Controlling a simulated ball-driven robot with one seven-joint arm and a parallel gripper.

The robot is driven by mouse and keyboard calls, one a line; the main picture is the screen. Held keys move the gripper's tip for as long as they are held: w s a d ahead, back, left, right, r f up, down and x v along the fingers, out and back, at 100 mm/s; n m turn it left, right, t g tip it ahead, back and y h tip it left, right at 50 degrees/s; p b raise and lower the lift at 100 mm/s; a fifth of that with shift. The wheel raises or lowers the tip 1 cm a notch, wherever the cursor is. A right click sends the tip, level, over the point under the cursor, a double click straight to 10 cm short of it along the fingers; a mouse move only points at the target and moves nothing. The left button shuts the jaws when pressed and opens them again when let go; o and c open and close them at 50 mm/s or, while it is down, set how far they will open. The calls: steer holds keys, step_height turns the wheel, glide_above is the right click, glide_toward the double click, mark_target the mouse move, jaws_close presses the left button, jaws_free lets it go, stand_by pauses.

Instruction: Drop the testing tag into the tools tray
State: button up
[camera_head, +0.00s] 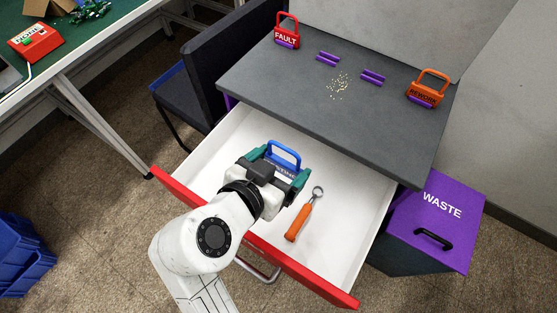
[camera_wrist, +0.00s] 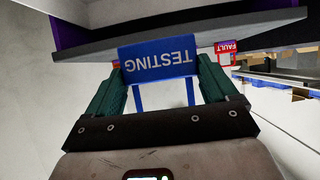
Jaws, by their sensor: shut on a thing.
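The testing tag (camera_head: 284,154) is blue with a looped handle, and its white TESTING lettering is plain in the wrist view (camera_wrist: 160,62). My gripper (camera_head: 274,172) is shut on the tag, with a green finger on each side of it in the wrist view (camera_wrist: 166,84). It holds the tag over the open white drawer with the red front (camera_head: 318,286), which appears to be the tools tray. An orange-handled tool (camera_head: 298,222) with a metal ring end lies in the drawer to the right of my gripper. The tag's height above the drawer floor is hard to tell.
The grey worktop (camera_head: 300,105) above the drawer holds a red FAULT tag (camera_head: 287,36), an orange REWORK tag (camera_head: 424,95), purple holders (camera_head: 328,59) and small brass-coloured bits. A purple WASTE bin (camera_head: 440,205) stands right. A dark chair (camera_head: 220,70) stands left. The drawer's right part is clear.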

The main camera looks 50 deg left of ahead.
steer(key=shift+f+b, duration=0.65)
steer(key=shift+f, duration=0.7)
steer(key=o, duration=0.8)
steer(key=shift+w, duration=0.1)
steer(key=shift+r, duration=0.1)
steer(key=v, duration=1)
steer(key=shift+s, duration=0.4)
steer(key=shift+d+r, duration=0.1)
